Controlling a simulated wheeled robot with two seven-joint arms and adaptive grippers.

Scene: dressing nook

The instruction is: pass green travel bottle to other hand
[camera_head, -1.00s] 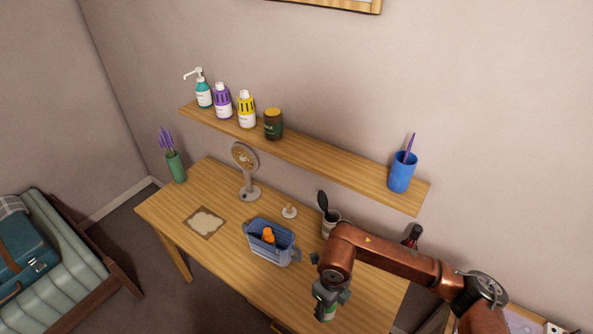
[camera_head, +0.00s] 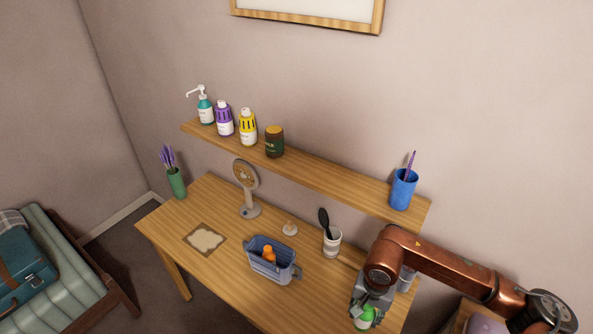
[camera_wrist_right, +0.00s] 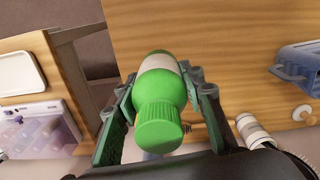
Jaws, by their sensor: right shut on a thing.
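The green travel bottle (camera_head: 364,318) has a green ribbed cap and a pale label. My right gripper (camera_head: 368,304) is shut on it near the front right of the wooden table. In the right wrist view the bottle (camera_wrist_right: 161,100) sits between the two fingers of the right gripper (camera_wrist_right: 160,98), its cap towards the camera. In the head view the gripper hides part of the bottle. I cannot tell whether the bottle touches the table. My left gripper is in neither view.
A shelf (camera_head: 330,178) above holds several bottles and a blue cup (camera_head: 403,190).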

